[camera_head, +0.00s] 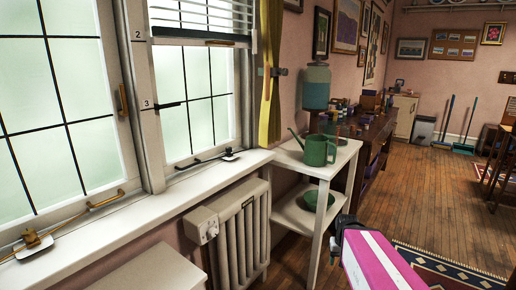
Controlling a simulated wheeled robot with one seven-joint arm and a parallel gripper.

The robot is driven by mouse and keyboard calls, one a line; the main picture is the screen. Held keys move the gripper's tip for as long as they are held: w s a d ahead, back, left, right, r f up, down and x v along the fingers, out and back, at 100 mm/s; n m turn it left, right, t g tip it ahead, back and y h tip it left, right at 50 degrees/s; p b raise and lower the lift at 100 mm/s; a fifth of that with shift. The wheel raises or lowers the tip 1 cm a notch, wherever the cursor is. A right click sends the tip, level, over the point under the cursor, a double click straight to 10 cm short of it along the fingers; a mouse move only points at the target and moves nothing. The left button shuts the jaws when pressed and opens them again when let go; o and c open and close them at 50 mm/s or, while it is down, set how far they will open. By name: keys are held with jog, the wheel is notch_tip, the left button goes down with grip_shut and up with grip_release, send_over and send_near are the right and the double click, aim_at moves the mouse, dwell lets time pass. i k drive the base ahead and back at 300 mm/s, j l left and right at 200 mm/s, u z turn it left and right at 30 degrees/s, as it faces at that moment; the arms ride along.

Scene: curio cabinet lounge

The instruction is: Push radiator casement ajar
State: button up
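The right casement (196,95) is the window nearest above the white radiator (243,235). It has frosted panes, a dark handle (168,105) on its left edge and a dark stay (208,158) at the sill. It looks shut in its frame. A second casement (62,100) at the left has a brass handle (123,100) and a brass stay (75,215). Part of my magenta and white arm shows at the bottom right, with a dark end, my gripper (342,226), beside the white shelf stand. It is apart from both windows, and its fingers cannot be made out.
The white sill (130,212) runs below both windows. A white shelf stand (318,168) with a green watering can (318,150) stands right of the radiator. A yellow curtain (270,70) hangs beside the window. Wooden floor (420,190) is open at the right.

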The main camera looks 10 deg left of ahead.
aim_at(170, 168)
jog(key=u, duration=1.45)
jog(key=i+l+u, duration=0.25)
jog(key=j, duration=0.2)
jog(key=l, duration=0.25)
